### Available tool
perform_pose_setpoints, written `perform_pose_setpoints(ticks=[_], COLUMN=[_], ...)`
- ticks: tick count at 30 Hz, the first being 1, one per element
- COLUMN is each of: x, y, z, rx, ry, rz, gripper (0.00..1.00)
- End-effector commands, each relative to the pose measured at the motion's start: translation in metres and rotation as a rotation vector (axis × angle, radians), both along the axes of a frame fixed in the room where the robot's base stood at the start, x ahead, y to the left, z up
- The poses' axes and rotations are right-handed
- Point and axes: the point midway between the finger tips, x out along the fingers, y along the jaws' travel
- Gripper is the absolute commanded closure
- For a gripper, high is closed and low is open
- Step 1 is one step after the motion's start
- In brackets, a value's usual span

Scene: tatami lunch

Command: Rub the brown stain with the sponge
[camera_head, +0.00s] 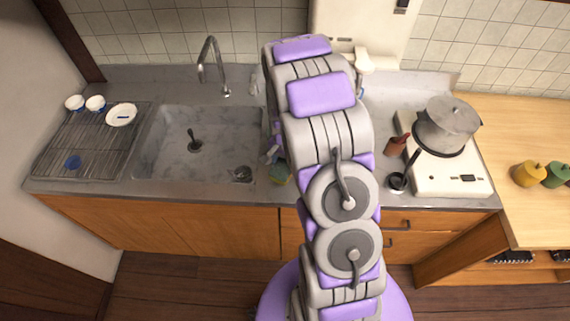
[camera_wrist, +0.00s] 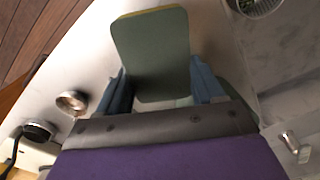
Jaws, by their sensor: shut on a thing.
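My gripper (camera_head: 272,156) is low over the counter just right of the sink, mostly hidden behind my arm in the head view. It is shut on a green sponge (camera_head: 280,174) with a thin yellowish layer. In the wrist view the sponge (camera_wrist: 150,50) stands out flat between the two blue fingers of my gripper (camera_wrist: 162,90). I cannot tell whether the sponge touches the grey counter (camera_wrist: 88,62). I see no brown stain in either view; my arm and the sponge hide part of the counter.
A drying rack (camera_head: 70,150) with dishes is at the left. A brown cup (camera_head: 397,144), a black ladle (camera_head: 398,180) and a stove (camera_head: 466,180) with a pot (camera_head: 448,122) stand right of my arm.

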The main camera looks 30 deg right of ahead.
Motion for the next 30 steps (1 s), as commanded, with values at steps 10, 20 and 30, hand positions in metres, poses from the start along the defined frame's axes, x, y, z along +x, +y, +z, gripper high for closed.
perform_pose_setpoints(ticks=[10,20,30], x=[-0.003,-0.003,0.000], y=[0.000,0.000,0.006], z=[0.028,0.029,0.029], rx=[0.000,0.001,0.001], ry=[-0.001,-0.001,-0.002], rz=[0.004,0.005,0.019], gripper=[0.57,0.57,0.57])
